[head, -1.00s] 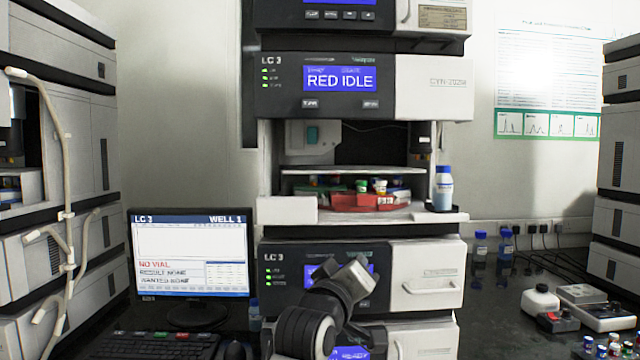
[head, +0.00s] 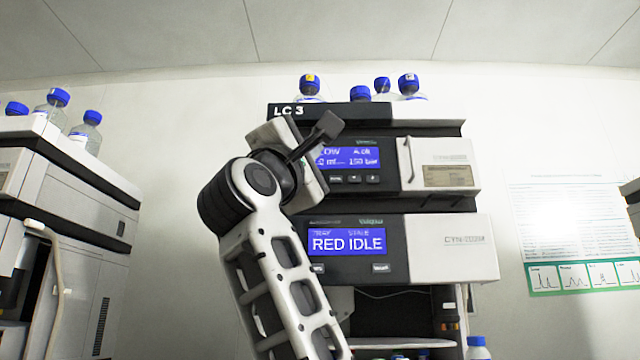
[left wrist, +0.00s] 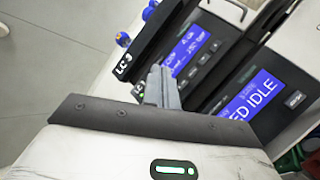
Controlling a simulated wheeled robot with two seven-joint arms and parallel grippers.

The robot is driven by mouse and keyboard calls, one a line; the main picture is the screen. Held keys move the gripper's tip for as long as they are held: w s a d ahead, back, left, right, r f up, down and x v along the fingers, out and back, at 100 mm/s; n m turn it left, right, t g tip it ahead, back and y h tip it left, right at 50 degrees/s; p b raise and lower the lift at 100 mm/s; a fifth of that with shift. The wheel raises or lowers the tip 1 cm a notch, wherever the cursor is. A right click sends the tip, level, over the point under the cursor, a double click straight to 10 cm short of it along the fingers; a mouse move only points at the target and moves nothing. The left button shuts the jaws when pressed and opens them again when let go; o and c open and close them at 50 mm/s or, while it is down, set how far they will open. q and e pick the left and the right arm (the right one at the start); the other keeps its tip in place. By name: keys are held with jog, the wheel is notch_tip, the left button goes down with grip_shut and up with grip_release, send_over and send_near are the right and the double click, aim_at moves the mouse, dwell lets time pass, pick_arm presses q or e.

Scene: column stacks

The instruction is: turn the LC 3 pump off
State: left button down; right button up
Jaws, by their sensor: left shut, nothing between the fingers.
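The LC 3 pump (head: 436,150) is the upper module of the stack, under a dark tray labelled LC 3. Its blue display (head: 358,158) is lit and partly hidden by my gripper; it reads about 150 bar. A row of small dark buttons (head: 355,179) sits below the display. My left gripper (head: 328,124) is shut and empty, in front of the pump's upper left panel. In the left wrist view the shut fingers (left wrist: 163,85) point at the panel's left edge, beside the display (left wrist: 193,50). Contact cannot be told. My right gripper is not in view.
Below the pump is a module (head: 453,246) with a display reading RED IDLE. Blue-capped bottles (head: 408,87) stand on top of the stack. Another instrument stack (head: 75,190) stands at the left. A poster (head: 565,235) hangs on the right wall.

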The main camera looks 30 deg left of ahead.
pick_arm(q)
jog(key=w+a+p, duration=0.3)
jog(key=w+a, duration=0.1)
jog(key=w, duration=0.3)
jog(key=shift+w+a, duration=0.3)
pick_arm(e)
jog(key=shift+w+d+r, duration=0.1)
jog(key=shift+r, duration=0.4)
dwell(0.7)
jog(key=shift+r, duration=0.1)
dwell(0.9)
pick_arm(q)
jog(key=shift+w+a+p, duration=0.25)
jog(key=shift+w+p, duration=0.05)
jog(key=shift+w, duration=0.05)
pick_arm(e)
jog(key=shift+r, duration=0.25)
